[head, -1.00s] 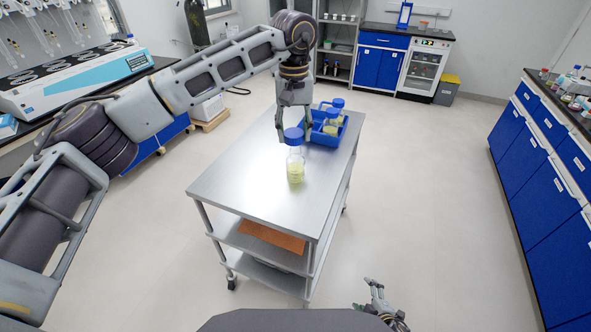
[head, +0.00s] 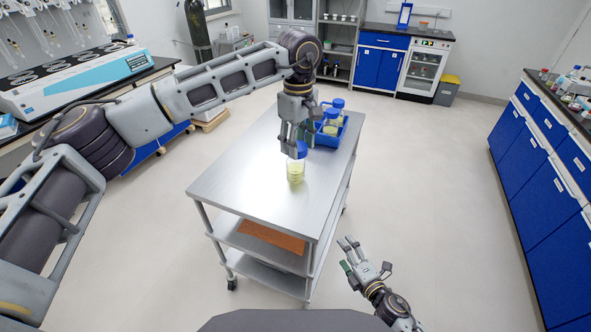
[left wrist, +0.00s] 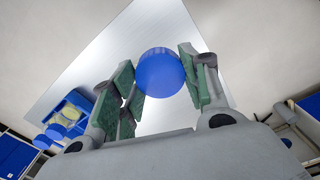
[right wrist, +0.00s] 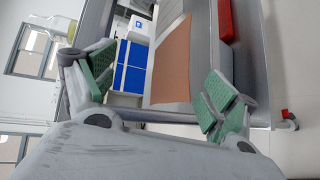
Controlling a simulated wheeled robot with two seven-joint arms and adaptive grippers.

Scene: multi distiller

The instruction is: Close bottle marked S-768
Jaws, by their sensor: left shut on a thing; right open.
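A clear bottle (head: 296,173) with pale yellow liquid stands upright on the steel cart top, near its middle. Its label cannot be read. My left gripper (head: 293,147) is shut on a blue cap (head: 301,150), which sits at the bottle's mouth. Whether the cap is screwed down cannot be told. In the left wrist view the cap (left wrist: 160,72) lies between the green finger pads and hides the bottle below. My right gripper (head: 365,256) is open and empty, low in front of the cart; its spread fingers also show in the right wrist view (right wrist: 158,82).
The steel cart (head: 235,185) has a blue rack (head: 325,139) with several blue-capped bottles (head: 331,122) just behind my left gripper. An orange sheet (head: 272,238) lies on the lower shelf. The front and left of the cart top are clear. Blue cabinets (head: 540,170) stand at right.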

